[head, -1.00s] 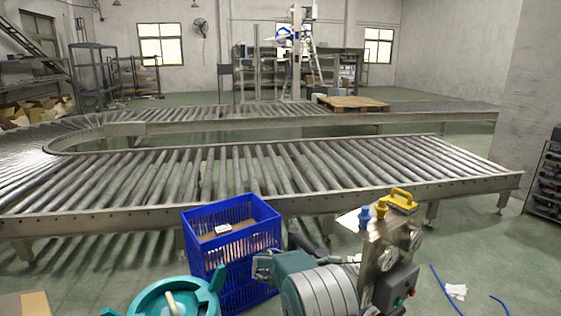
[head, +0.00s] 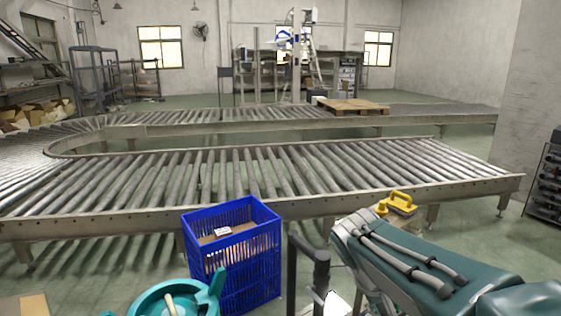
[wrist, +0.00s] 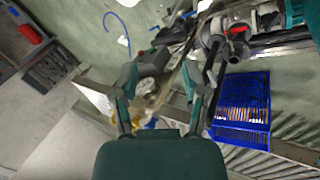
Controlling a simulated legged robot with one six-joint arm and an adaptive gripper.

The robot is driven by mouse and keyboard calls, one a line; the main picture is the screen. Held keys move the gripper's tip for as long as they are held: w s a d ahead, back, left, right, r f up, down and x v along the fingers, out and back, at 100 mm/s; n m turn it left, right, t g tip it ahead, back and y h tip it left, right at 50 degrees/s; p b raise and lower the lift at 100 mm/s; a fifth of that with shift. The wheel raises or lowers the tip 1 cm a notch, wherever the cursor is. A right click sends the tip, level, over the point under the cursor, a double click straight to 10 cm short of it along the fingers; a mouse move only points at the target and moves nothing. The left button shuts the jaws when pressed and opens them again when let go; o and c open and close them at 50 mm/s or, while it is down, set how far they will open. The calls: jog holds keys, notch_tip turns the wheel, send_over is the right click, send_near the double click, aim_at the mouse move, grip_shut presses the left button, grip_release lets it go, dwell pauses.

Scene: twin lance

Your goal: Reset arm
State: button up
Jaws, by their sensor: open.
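My teal arm (head: 430,265) reaches in from the lower right of the head view. In the wrist view my gripper (wrist: 166,88) is open, with its two dark, thin fingers spread apart. Nothing is seen held between the fingers. Grey and metal equipment shows beyond and between them, but how far off it is I cannot tell. In the head view the fingers are not clearly visible.
A blue crate (head: 235,252) stands left of my arm, also in the wrist view (wrist: 243,108). A roller conveyor (head: 300,205) spans the view, with a wooden pallet (head: 352,105) behind. A yellow-handled item (head: 398,204) is beyond my arm. A teal container (head: 170,300) is lower left.

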jog(key=s+a+t+y, duration=0.2)
jog(key=s, duration=0.4)
jog(key=s+a+m+t+y, duration=0.1)
jog(key=s+a+t+y, duration=0.1)
jog(key=s, duration=0.5)
jog(key=shift+s+f+y, duration=0.3)
jog(key=shift+y, duration=0.3)
jog(key=shift+a, duration=0.1)
